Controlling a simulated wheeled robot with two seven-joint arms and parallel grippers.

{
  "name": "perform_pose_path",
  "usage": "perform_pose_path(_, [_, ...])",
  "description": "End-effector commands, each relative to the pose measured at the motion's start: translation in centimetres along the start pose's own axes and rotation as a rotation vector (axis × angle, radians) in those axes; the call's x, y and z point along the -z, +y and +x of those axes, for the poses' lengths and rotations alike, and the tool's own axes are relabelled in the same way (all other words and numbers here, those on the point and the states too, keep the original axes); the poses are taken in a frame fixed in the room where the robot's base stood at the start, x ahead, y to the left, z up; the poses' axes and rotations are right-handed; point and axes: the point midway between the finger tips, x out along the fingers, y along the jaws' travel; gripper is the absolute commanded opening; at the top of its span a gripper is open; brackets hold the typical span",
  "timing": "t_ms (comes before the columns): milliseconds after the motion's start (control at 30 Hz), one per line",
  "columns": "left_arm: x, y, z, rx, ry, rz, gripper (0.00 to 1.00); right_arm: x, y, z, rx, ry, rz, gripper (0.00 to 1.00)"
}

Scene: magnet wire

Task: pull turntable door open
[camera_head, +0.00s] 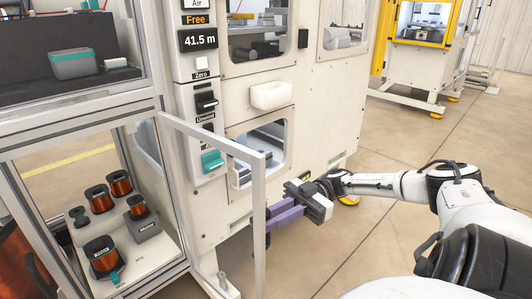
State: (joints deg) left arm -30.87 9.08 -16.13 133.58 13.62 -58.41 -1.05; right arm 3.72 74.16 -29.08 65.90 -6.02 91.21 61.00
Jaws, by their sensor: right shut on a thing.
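The turntable door (258,185) is a pale framed panel with a see-through middle. It stands swung out from the cabinet at the left, its far edge pointing toward the lower middle of the view. My right gripper (272,216) reaches in from the right with purple fingers and is shut on the outer upright of the door. The exact grip point is partly hidden by the frame. Inside the cabinet the turntable (158,258) carries several copper wire spools (103,255). My left gripper is not in view.
A yellow-framed machine (425,45) is at the back right. The floor (400,250) is open at the right.

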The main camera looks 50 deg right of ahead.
Motion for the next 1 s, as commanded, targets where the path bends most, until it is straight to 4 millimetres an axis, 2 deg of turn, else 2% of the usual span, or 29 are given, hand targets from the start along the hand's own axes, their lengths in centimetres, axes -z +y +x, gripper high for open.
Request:
perform_pose_path(67, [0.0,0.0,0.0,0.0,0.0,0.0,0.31,0.0,-0.1,0.0,0.003,-0.001,0.002,0.0])
perform_pose_path(100, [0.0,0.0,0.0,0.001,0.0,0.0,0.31,0.0,-0.1,0.0,0.002,-0.001,0.002,0.21])
perform_pose_path(167, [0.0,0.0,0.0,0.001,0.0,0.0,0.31,0.0,-0.1,0.0,0.002,-0.001,0.001,0.31])
perform_pose_path(200, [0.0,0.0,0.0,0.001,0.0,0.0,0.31,0.0,-0.1,0.0,0.002,-0.001,0.001,0.33])
perform_pose_path(567, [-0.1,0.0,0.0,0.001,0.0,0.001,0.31,0.0,0.1,-0.6,-0.002,-0.001,-0.001,0.33])
perform_pose_path(667, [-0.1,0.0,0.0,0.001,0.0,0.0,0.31,-0.1,0.1,-1.8,-0.003,-0.001,-0.001,0.33])
perform_pose_path(900, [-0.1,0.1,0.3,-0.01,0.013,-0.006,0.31,-0.2,0.1,-6.2,-0.004,-0.001,-0.003,0.33])
perform_pose_path(1000, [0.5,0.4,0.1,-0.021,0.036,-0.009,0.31,-0.2,0.1,-7.8,-0.005,0.0,-0.002,0.33])
